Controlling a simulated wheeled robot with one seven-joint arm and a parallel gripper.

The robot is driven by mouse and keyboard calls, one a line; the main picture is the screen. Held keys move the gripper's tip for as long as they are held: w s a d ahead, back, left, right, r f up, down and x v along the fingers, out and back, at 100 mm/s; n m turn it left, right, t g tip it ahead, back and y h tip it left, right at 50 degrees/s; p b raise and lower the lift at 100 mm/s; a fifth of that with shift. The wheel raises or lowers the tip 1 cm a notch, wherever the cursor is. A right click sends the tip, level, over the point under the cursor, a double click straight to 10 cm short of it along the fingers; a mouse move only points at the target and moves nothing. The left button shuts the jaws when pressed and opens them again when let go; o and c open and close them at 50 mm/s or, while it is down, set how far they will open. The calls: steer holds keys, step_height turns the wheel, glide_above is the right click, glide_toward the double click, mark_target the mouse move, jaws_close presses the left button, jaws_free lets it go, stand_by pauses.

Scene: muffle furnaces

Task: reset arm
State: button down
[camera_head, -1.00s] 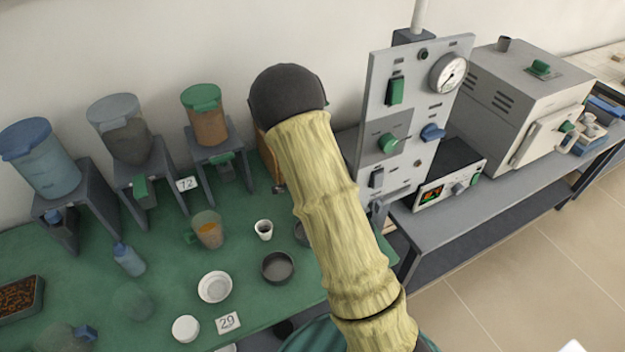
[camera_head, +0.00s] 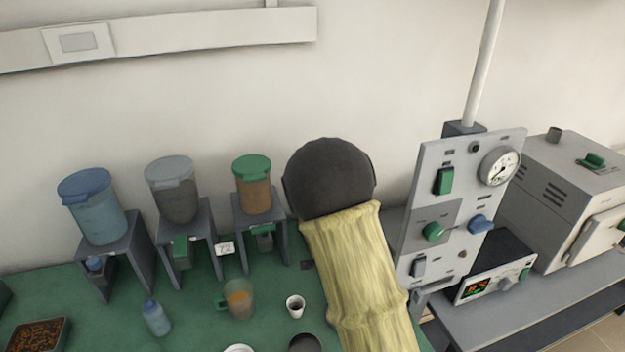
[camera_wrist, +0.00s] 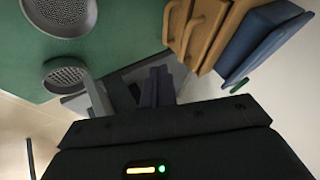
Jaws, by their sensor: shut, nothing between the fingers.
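My arm rises through the middle of the head view, a pale yellow sleeve with a dark rounded joint, in front of the green bench. My gripper is outside the head view. In the wrist view my gripper (camera_wrist: 155,88) shows as dark fingers, shut and empty, beyond the black wrist housing with a lit indicator. The fingers are near a grey edge beside the green bench top (camera_wrist: 28,62), with nothing held.
Dispensers with blue (camera_head: 92,205), grey (camera_head: 172,190) and green (camera_head: 252,185) lids stand on the bench. A mug (camera_head: 238,298), white cup (camera_head: 295,306) and bottle (camera_head: 155,317) stand before them. Right are a control panel (camera_head: 455,205) and furnace (camera_head: 570,200). Mesh-bottomed bowls (camera_wrist: 65,75) show in the wrist view.

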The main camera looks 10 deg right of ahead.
steer(key=s+a+r+n+g+y, duration=0.1)
steer(key=s+r+n+g+y, duration=0.1)
steer(key=s+r+n, duration=0.2)
steer(key=s+a+r+n+g+y, duration=0.1)
steer(key=s+r+n, duration=0.3)
steer(key=s+n, duration=0.6)
steer(key=s+a+g, duration=0.1)
steer(key=s, duration=0.6)
steer(key=shift+s+n+y, duration=0.3)
steer(key=shift+s+y, duration=0.05)
steer(key=shift+y, duration=0.05)
steer(key=shift+r, duration=0.1)
